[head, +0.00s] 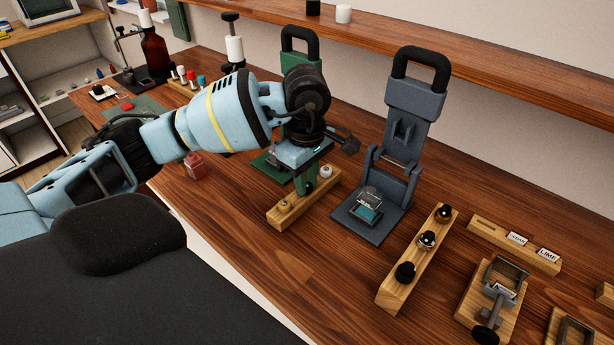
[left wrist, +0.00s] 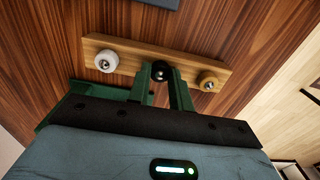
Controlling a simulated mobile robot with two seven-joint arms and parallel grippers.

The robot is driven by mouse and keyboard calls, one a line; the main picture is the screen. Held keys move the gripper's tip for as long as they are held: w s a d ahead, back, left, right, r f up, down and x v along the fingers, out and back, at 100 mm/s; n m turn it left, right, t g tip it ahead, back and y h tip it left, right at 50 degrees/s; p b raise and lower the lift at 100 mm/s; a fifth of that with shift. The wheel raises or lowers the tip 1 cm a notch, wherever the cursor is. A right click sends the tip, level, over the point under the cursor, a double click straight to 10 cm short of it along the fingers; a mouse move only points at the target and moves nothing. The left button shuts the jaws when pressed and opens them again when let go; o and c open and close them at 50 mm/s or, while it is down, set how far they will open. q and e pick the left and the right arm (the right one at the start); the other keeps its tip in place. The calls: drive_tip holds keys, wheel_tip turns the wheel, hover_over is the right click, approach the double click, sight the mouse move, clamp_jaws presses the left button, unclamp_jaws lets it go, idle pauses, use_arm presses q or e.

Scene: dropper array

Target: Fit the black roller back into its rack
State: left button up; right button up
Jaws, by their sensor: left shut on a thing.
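A small wooden rack (head: 280,219) lies on the table, and in the left wrist view (left wrist: 128,54) it crosses the picture. A white roller (left wrist: 107,61) stands at its one end and a tan roller (left wrist: 208,82) at its other. The black roller (left wrist: 160,70) is at the middle of the rack, between the green fingertips of my left gripper (left wrist: 165,82). The gripper is shut on it and points down over the rack. In the head view the fingers partly hide it. I cannot tell whether its lower end is in the hole. My right gripper is not in view.
A green stand (head: 297,45) is close behind my left gripper, and a grey stand (head: 414,100) is to its right. Another wooden rack (head: 393,294) with several dark and metal knobs lies further right. A red-brown jar (head: 195,166) is to the left.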

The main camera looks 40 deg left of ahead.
use_arm(q)
drive_tip(key=shift+f, duration=0.15)
drive_tip(key=o, duration=1)
drive_tip(key=shift+r, duration=3.95)
